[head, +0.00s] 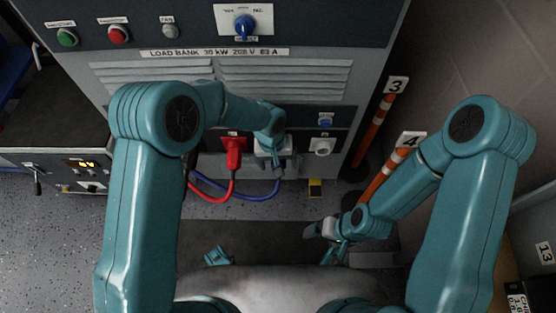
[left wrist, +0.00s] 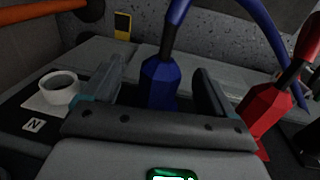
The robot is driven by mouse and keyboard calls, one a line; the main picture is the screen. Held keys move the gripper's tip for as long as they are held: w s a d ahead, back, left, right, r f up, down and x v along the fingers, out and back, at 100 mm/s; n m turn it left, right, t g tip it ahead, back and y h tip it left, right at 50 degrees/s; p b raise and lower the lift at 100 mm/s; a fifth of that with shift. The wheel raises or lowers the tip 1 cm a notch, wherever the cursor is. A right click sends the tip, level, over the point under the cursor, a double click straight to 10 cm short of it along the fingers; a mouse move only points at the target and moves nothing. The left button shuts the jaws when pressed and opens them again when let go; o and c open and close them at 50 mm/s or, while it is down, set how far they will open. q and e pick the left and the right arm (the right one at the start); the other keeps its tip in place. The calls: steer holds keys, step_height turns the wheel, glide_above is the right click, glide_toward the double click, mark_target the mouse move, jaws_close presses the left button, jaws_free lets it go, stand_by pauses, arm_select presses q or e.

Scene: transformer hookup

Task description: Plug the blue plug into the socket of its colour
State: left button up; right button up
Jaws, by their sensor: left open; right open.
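The blue plug (left wrist: 160,85) stands between the two spread fingers of my left gripper (left wrist: 157,92) in the left wrist view, with its blue cable rising from its end. Its front end is hidden behind the gripper's dark crossbar, so I cannot tell how deep it sits in a socket. In the head view my left gripper (head: 277,157) is at the load bank's lower panel and hides the plug; the blue cable (head: 240,194) hangs below. The left fingers are open, one on each side of the plug. My right gripper (head: 323,241) is open and empty, low near my body.
The red plug (head: 234,152) sits at the panel left of my left gripper, its red cable looping down. A white round socket (head: 321,146) marked N is to the right, empty. Orange-and-white posts (head: 378,175) stand right of the load bank (head: 222,53).

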arm_select(q)
steer(key=shift+r, duration=0.15)
steer(key=shift+a+r+p, duration=0.2)
steer(key=shift+r+p, duration=0.95)
steer(key=shift+r, duration=0.55)
steer(key=shift+a+r+p, duration=0.2)
steer(key=shift+r+p, duration=0.9)
steer(key=shift+r, duration=0.6)
